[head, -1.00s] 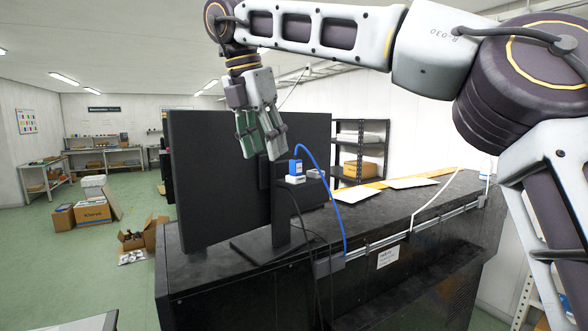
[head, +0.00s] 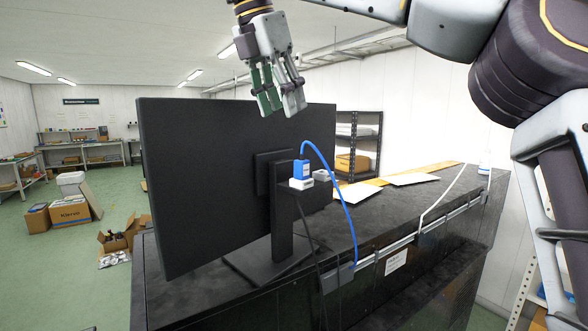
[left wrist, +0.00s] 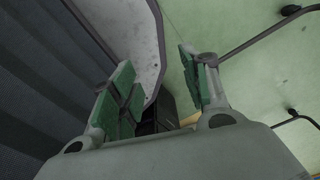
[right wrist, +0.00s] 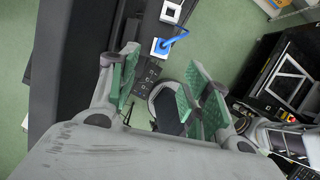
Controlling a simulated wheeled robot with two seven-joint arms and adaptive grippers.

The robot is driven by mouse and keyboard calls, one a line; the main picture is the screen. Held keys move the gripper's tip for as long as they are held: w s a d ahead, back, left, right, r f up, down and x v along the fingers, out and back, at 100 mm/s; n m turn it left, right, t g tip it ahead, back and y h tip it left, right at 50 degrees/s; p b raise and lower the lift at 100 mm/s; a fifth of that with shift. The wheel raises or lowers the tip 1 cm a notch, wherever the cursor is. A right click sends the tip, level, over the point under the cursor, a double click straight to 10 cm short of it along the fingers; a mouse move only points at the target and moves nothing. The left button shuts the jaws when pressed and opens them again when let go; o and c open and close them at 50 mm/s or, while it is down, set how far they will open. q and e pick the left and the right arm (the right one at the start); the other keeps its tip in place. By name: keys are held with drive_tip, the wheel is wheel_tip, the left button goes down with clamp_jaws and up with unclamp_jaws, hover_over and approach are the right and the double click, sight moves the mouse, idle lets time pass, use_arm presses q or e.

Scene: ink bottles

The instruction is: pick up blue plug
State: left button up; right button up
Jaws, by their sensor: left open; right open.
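The blue plug (head: 301,170) stands upright in a small white socket block (head: 301,184) beside the monitor stand, with a blue cable looping from it. It also shows in the right wrist view (right wrist: 160,47), at the top, beyond the fingertips. My right gripper (head: 280,104) hangs above the plug and slightly to its left, fingers pointing down, open and empty, apart from the plug. Its green-padded fingers show spread in the right wrist view (right wrist: 160,85). My left gripper (left wrist: 158,85) is open and empty, low over the floor, and out of the head view.
A large black monitor (head: 210,175) stands left of the plug on a black bench (head: 400,215). A second white block (head: 321,175) sits just right of the socket. White sheets (head: 415,179) lie further back. A black shelf (head: 358,140) stands behind.

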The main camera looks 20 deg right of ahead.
drive_tip(key=b, duration=0.2)
approach(300, 160)
drive_tip(key=x, duration=0.5)
drive_tip(key=shift+w, duration=0.25)
idle(0.8)
drive_tip(key=shift+f, duration=0.1)
drive_tip(key=shift+x, duration=2.5)
drive_tip(key=shift+s, duration=0.2)
drive_tip(key=c, duration=1)
